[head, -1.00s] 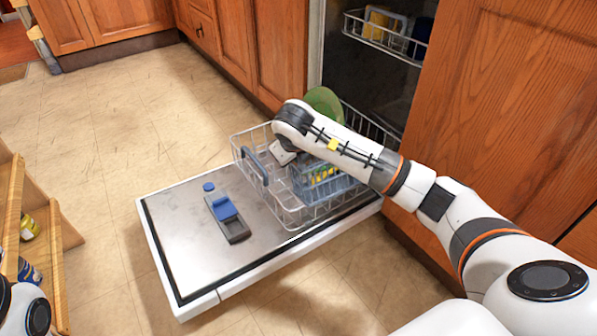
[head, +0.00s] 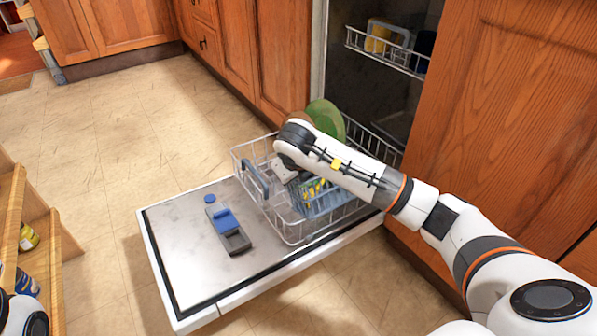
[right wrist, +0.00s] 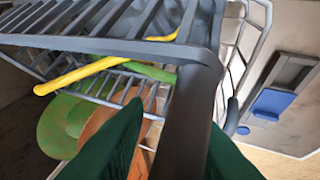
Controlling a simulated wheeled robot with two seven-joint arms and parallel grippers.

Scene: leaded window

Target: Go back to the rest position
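My right arm reaches over the dishwasher's lower rack (head: 290,232) in the head view, and its wrist hides the gripper there. In the right wrist view the dark green fingers of my right gripper (right wrist: 177,115) stand on either side of a thick grey bar of the grey-blue basket. A gap shows between the left finger and the bar, so the gripper looks open. The basket (head: 335,196) sits in the lower rack with yellow and green items in it. My left gripper is out of view; only part of my left arm shows at the bottom left corner.
The dishwasher door (head: 190,250) lies open, with a blue and grey dispenser (head: 228,228) on it. A green plate (head: 326,118) stands in the rack. The upper rack (head: 385,52) is behind. Wooden shelves (head: 42,245) stand at left; floor between is clear.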

